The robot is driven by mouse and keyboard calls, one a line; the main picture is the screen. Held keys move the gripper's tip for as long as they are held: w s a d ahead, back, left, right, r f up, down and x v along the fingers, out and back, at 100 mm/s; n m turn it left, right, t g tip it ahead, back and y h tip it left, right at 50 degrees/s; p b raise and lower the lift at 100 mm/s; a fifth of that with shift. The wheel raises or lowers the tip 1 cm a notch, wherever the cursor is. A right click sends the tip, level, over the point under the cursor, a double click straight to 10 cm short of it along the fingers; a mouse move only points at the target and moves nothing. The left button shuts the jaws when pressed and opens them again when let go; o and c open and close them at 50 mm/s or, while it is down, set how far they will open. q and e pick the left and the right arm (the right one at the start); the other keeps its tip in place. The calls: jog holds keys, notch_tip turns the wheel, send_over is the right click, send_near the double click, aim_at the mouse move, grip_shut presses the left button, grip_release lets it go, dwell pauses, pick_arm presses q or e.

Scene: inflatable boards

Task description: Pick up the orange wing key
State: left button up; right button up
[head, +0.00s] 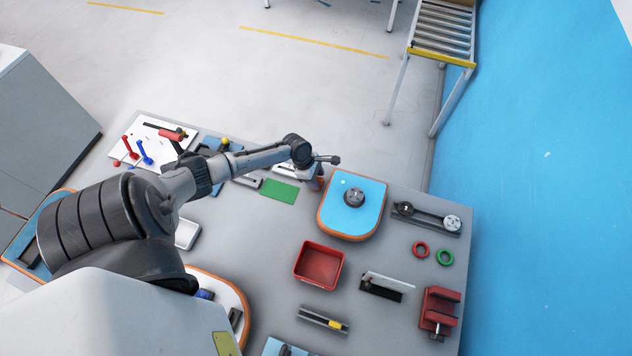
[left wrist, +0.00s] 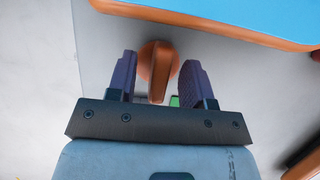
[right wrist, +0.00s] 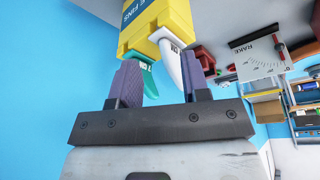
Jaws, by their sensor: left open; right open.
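The orange wing key (left wrist: 158,70) shows in the left wrist view as a round disc with an upright fin. Its fin stands between the two fingers of my left gripper (left wrist: 160,78), which is open with a gap on each side. In the head view my left gripper (head: 317,182) points down over the table, just left of the blue board with the orange rim. The key cannot be made out clearly there. My right gripper (right wrist: 168,80) is open and empty in the right wrist view. It does not show in the head view.
The blue board (head: 370,195) lies close right of the left gripper. A red tray (head: 319,266), red ring (head: 420,249), green ring (head: 445,257) and green mat (head: 281,190) lie on the table. A yellow fin box (right wrist: 160,25) hangs beyond the right gripper.

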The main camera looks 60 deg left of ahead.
pick_arm(q)
jog(key=shift+f, duration=0.1)
grip_shut()
dwell(0.4)
